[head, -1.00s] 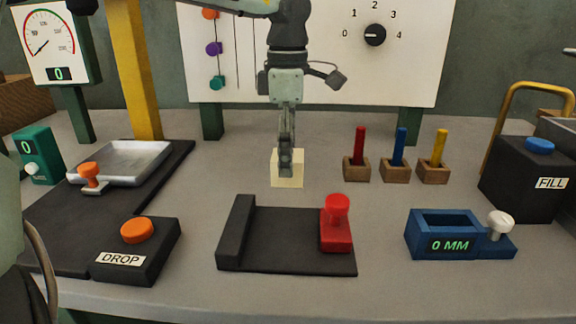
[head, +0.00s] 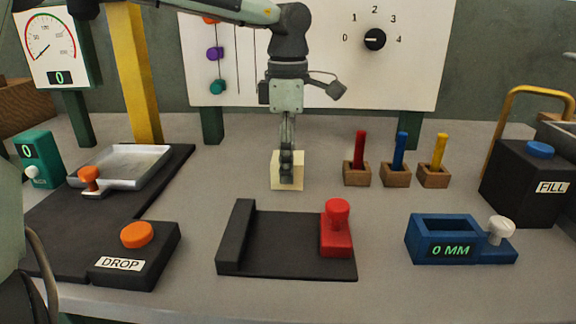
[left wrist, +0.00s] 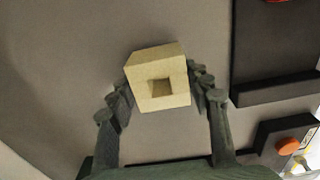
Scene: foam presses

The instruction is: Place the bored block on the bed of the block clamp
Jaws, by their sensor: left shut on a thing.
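The bored block (head: 299,172) is a pale yellow cube standing on the grey table behind the block clamp. In the left wrist view the block (left wrist: 150,66) shows a square hole in the face toward the camera. My left gripper (head: 286,178) points down and is shut on the block, one finger at each side. The block clamp has a flat black bed (head: 285,238), bare on top. A raised black jaw (head: 237,236) stands at its left end and a red knobbed slide (head: 336,238) at its right. My right gripper is not in view.
Three small wooden holders with red, blue and yellow pegs (head: 400,170) stand right of the block. A blue gauge box (head: 440,246) reading 0 MM is right of the clamp. A DROP button box (head: 128,258) is to its left. The table between block and clamp is clear.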

